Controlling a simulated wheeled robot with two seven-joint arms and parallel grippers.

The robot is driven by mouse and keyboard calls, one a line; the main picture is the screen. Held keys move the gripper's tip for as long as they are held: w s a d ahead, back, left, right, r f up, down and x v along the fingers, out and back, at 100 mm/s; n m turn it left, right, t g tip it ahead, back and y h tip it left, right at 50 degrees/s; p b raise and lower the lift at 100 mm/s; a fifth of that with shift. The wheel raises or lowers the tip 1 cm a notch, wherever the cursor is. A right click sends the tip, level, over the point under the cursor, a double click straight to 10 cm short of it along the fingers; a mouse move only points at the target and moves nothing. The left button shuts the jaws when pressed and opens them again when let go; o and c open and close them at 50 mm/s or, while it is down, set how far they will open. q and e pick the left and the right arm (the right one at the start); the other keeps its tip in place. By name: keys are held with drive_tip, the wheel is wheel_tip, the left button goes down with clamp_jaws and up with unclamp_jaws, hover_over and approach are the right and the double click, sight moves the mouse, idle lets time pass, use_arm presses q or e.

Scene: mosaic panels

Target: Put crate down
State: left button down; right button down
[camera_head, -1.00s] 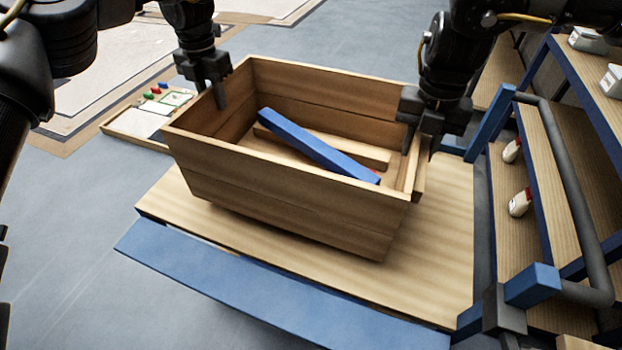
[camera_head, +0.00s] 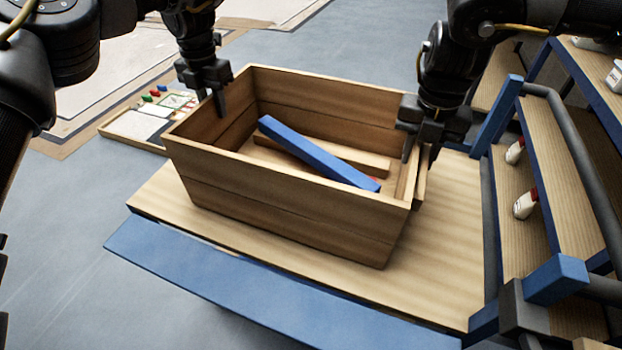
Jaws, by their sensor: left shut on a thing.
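The wooden crate (camera_head: 285,213) is upright at the wooden deck (camera_head: 440,255) of a low cart. Its underside is hidden, so I cannot tell whether it touches the deck or hovers just above it. My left gripper (camera_head: 218,108) is shut on the crate's left end wall, with a finger showing inside. My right gripper (camera_head: 416,155) is at the right end wall, one finger inside and one outside, and looks shut on it. Inside the crate lie a blue bar (camera_head: 315,155) and a wooden bar (camera_head: 368,163).
A blue beam (camera_head: 250,290) runs along the deck's near edge. A wooden shelf rack with a grey rail (camera_head: 575,150) and white bottles (camera_head: 524,204) stands at the right. A shallow tray (camera_head: 135,126) lies on the floor at the left. Bare deck shows right of the crate.

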use_arm(q)
drive_tip(key=c, duration=1.5)
unclamp_jaws()
drive_tip(key=shift+a+f, duration=0.2)
drive_tip(key=shift+f, duration=0.05)
drive_tip(key=shift+c, duration=0.2)
use_arm(e)
drive_tip(key=c, duration=1.5)
unclamp_jaws()
drive_tip(key=shift+d+f, duration=0.15)
drive_tip(key=shift+f, duration=0.25)
drive_tip(key=shift+c, duration=0.2)
use_arm(q)
drive_tip(key=o, duration=0.5)
drive_tip(key=shift+s+d+r, duration=0.1)
drive_tip(key=shift+s+r, duration=0.05)
drive_tip(key=shift+r, duration=0.05)
drive_tip(key=shift+c, duration=0.2)
use_arm(e)
drive_tip(key=o, duration=0.5)
drive_tip(key=shift+s+r, duration=0.15)
drive_tip(key=shift+r, duration=0.1)
drive_tip(key=shift+c, duration=0.2)
use_arm(q)
drive_tip(key=shift+r, duration=3.7)
use_arm(e)
wheel_tip(320, 180, up, 12)
drive_tip(key=shift+a+r, duration=0.1)
drive_tip(key=shift+a, duration=0.1)
